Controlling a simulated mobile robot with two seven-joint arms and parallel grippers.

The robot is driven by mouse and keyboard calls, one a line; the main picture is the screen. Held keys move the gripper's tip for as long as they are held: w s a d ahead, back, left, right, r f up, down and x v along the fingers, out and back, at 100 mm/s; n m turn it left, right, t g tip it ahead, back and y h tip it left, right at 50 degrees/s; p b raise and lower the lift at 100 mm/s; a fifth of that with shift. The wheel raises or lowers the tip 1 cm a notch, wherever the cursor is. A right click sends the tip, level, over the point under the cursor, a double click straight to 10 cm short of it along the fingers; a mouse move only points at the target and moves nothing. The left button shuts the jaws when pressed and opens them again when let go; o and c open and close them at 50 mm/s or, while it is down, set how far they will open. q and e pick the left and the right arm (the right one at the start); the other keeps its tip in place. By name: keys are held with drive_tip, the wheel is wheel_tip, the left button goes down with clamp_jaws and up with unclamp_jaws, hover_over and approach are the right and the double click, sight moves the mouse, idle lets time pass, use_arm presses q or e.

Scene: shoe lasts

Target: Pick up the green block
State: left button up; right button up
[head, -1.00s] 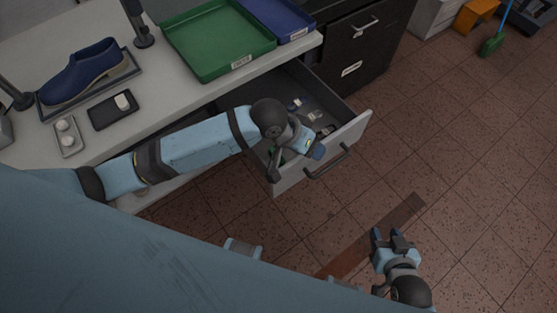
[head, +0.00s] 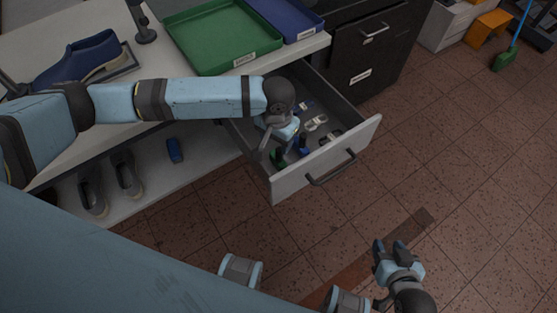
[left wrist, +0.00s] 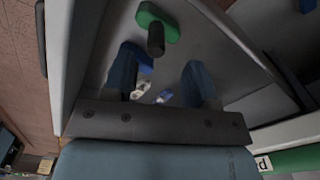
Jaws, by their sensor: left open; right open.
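The green block (head: 278,159) lies in the open drawer, near its front left corner. In the left wrist view the green block (left wrist: 158,22), with a dark round knob on it, shows beyond my fingertips. My left gripper (head: 290,147) is over the drawer, close to the green block, with its jaws apart. In the left wrist view my left gripper (left wrist: 160,80) has its two blue fingers spread, with nothing held between them. My right gripper (head: 391,246) is open and empty, above the floor at the lower right.
The pulled-out drawer (head: 334,159) has walls around the left gripper. It also holds several small pieces, including a white one (head: 317,123). The counter above carries a green tray (head: 214,35), a blue tray (head: 287,18) and a blue shoe (head: 80,58).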

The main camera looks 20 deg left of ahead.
sight(279, 153)
use_arm(q)
drive_tip(key=f, duration=0.4)
drive_tip(key=f+b, duration=0.1)
drive_tip(key=f, duration=0.1)
drive_tip(key=shift+w+d+f, duration=0.3)
drive_tip(key=shift+f, duration=0.05)
clamp_jaws()
